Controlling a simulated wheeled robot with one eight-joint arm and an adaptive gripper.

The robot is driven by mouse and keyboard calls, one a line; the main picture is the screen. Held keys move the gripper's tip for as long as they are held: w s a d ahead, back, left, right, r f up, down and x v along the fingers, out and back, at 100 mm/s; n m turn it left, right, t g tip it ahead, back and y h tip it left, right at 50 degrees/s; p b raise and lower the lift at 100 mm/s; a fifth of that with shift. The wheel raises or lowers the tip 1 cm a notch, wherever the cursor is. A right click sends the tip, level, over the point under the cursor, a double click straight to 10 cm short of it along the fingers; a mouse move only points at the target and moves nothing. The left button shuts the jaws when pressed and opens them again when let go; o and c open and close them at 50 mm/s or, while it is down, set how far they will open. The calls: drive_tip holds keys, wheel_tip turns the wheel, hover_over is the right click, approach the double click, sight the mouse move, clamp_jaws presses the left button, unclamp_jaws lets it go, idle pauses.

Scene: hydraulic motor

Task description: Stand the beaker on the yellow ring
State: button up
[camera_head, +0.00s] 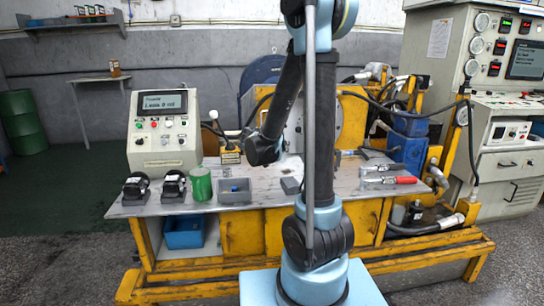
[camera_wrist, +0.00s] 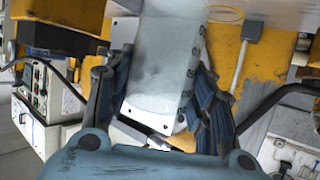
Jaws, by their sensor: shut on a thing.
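In the wrist view a clear, pale beaker (camera_wrist: 163,72) with dark marks down its right side fills the space between the fingers. My gripper (camera_wrist: 162,85) is shut on it, with one blue-grey ribbed finger pressing on each side. The beaker's upper end runs out of the picture top. In the head view my arm's dark wrist part hangs over the middle of the bench, and I cannot make out the fingers or beaker there.
The grey bench top (camera_head: 225,210) carries a control box (camera_head: 163,135), a green can (camera_head: 200,185), a grey tray (camera_head: 235,190), two black devices and red-handled tools (camera_head: 390,180). Hoses and yellow machinery crowd the back right. Some bench top near the front left is bare.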

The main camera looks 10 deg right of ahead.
drive_tip(key=w, duration=2)
drive_tip(key=shift+f, duration=3.55)
drive_tip(key=o, duration=0.9)
drive_tip(key=shift+s, duration=0.1)
